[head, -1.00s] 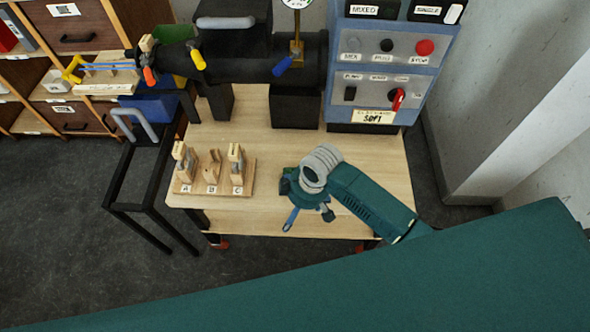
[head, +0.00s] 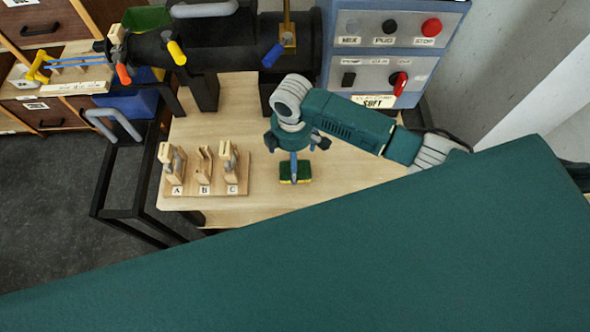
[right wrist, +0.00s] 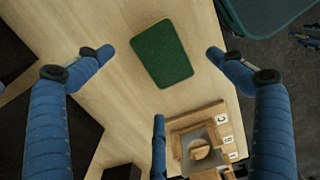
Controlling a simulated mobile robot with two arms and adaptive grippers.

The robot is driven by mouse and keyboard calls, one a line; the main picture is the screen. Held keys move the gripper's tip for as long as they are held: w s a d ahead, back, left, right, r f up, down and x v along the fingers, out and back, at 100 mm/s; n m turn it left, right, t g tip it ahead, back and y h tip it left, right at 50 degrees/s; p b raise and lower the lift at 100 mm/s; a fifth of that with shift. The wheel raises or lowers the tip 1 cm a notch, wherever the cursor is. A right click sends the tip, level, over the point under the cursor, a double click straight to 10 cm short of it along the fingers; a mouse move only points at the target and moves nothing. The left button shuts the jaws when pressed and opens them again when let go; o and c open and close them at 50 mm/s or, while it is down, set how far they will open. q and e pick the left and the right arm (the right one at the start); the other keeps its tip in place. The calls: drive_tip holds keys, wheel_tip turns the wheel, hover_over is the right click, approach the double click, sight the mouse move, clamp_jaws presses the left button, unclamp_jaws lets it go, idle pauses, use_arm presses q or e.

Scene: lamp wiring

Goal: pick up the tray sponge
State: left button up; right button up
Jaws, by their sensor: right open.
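The tray sponge (head: 302,179), green on top with a yellow edge, lies flat on the wooden table top (head: 240,115) near its front edge. My right gripper (head: 294,160) points down just above it in the head view and partly covers it. In the right wrist view, the sponge (right wrist: 162,53) shows as a green rectangle between the blue fingers of my right gripper (right wrist: 160,56). The fingers are spread wide, with clear gaps to the sponge on both sides. My left gripper is not in view.
A wooden block with upright slotted holders marked A, B and C (head: 205,187) stands left of the sponge, close to one finger in the right wrist view. A black cylinder machine (head: 225,50) and a grey-blue control box (head: 385,45) stand at the back.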

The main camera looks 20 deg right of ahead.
drive_tip(key=f, duration=0.4)
drive_tip(key=shift+d, duration=0.35)
drive_tip(key=shift+f, duration=0.45)
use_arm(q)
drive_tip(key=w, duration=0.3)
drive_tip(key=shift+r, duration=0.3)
use_arm(e)
drive_tip(key=c, duration=0.7)
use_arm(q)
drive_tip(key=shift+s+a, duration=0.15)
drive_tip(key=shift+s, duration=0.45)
use_arm(e)
drive_tip(key=shift+c, duration=0.7)
